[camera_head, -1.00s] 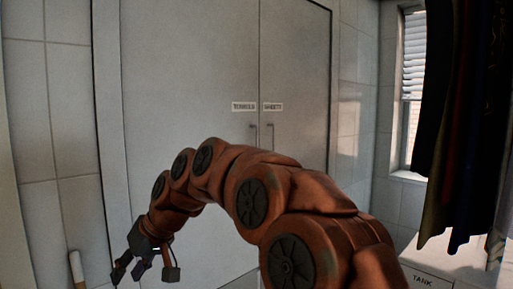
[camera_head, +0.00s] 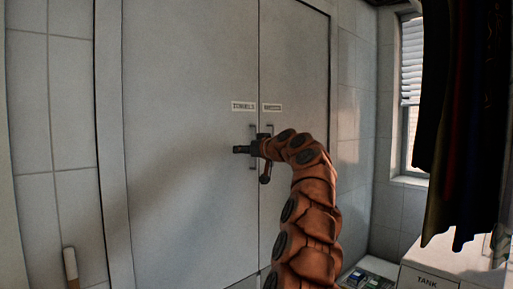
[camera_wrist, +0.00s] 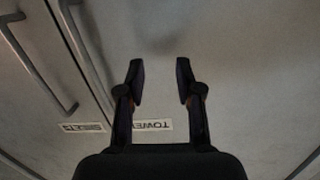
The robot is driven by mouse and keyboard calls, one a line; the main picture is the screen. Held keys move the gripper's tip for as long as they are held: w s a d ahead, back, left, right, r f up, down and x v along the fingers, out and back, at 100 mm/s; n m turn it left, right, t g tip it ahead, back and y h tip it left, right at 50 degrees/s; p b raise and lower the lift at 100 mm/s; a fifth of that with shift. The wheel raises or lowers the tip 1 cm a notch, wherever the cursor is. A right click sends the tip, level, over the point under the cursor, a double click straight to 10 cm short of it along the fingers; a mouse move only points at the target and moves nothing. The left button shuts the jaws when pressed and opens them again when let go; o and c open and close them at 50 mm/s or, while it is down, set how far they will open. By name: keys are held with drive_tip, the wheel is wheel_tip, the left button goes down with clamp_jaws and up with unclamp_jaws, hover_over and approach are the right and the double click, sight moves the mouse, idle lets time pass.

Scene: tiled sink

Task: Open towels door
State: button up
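The towels door (camera_head: 190,150) is the left of two tall grey cabinet doors and looks shut. Its label (camera_head: 243,106) reads "TOWELS" and shows upside down in the wrist view (camera_wrist: 153,125). The towels door's handle (camera_head: 252,162) is a thin vertical bar near the seam, partly hidden by my gripper (camera_head: 241,149). In the wrist view this handle (camera_wrist: 86,52) runs left of my gripper (camera_wrist: 160,72), outside the fingers. My fingers are apart with nothing between them. I cannot tell whether my gripper touches the door.
The right door (camera_head: 296,70) has its own label (camera_head: 272,107) and handle (camera_wrist: 38,58) close by. Dark hanging clothes (camera_head: 465,120) and a white box marked "TANK" (camera_head: 430,275) stand at the right. A white cylindrical thing (camera_head: 70,265) is at the lower left.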

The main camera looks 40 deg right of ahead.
drive_tip(key=s+d+r+t+h, duration=0.1)
drive_tip(key=s+d+r+h, duration=0.2)
drive_tip(key=d, duration=0.4)
drive_tip(key=shift+d+f+p+x, duration=0.1)
drive_tip(key=shift+f+p+x, duration=0.1)
drive_tip(key=shift+p+x, duration=0.8)
drive_tip(key=shift+d+f+p+x, duration=0.15)
drive_tip(key=shift+p+x, duration=0.5)
drive_tip(key=shift+x, duration=0.7)
drive_tip(key=shift+f+p+x, duration=0.3)
drive_tip(key=shift+p+x, duration=0.55)
drive_tip(key=shift+x, duration=0.3)
drive_tip(key=shift+s, duration=0.1)
clamp_jaws()
